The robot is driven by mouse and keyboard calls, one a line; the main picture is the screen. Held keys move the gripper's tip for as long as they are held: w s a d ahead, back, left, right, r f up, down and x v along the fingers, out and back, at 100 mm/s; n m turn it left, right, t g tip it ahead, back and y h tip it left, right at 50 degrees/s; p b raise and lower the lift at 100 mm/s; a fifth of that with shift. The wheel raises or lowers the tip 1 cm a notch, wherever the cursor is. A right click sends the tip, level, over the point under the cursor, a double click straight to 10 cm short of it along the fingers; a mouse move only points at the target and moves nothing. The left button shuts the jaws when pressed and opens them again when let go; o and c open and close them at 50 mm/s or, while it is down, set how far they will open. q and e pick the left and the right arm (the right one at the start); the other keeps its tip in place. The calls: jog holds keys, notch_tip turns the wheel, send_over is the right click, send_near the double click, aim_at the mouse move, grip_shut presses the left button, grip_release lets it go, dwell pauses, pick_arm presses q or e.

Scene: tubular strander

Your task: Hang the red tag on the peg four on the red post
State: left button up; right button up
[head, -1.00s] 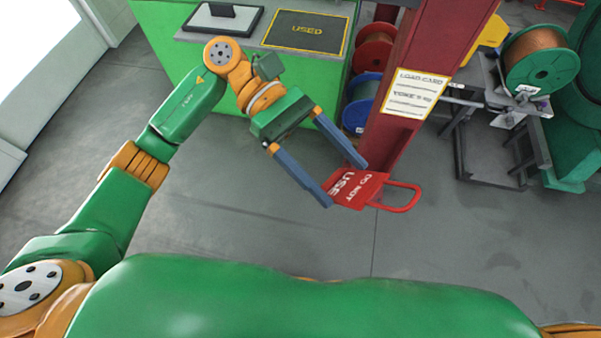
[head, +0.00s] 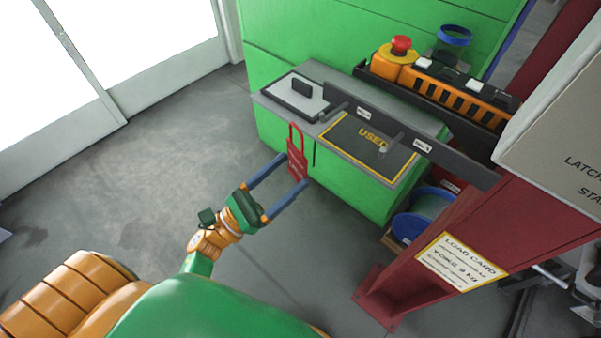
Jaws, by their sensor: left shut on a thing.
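The red tag (head: 297,164) hangs upright between the fingertips of my left gripper (head: 292,171), its loop handle pointing up. My left gripper is shut on the tag's sides. The red post (head: 392,292) stands at the right. A dark bar (head: 455,165) reaches left from the post, with two grey pegs visible: a left peg (head: 335,111) and a right peg (head: 391,144). Each has a small white label beside it, too small to read surely. The tag is left of the left peg and lower in the picture, apart from it. My right gripper is out of view.
Behind the bar is a green cabinet with a grey top (head: 270,98), holding a "USED" mat (head: 350,150). An orange control box (head: 460,88) with a red button stands above the bar. A grey box (head: 560,135) juts in at right. Floor at left is clear.

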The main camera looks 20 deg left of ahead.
aim_at(291, 173)
pick_arm(q)
jog(key=shift+w, duration=0.25)
jog(key=shift+w+d, duration=0.2)
jog(key=shift+w, duration=0.1)
jog(key=shift+w+d+f, duration=0.1)
jog(key=shift+w+d, duration=0.15)
jog(key=shift+w, duration=0.35)
jog(key=shift+w+d+f, duration=0.1)
jog(key=shift+w+d, duration=0.15)
jog(key=shift+w, duration=0.35)
jog(key=w+d+f+b, duration=0.2)
jog(key=w+b, duration=0.3)
jog(key=w, duration=0.1)
jog(key=shift+w+d, duration=0.2)
jog(key=shift+w, duration=0.05)
jog(key=shift+f, duration=0.1)
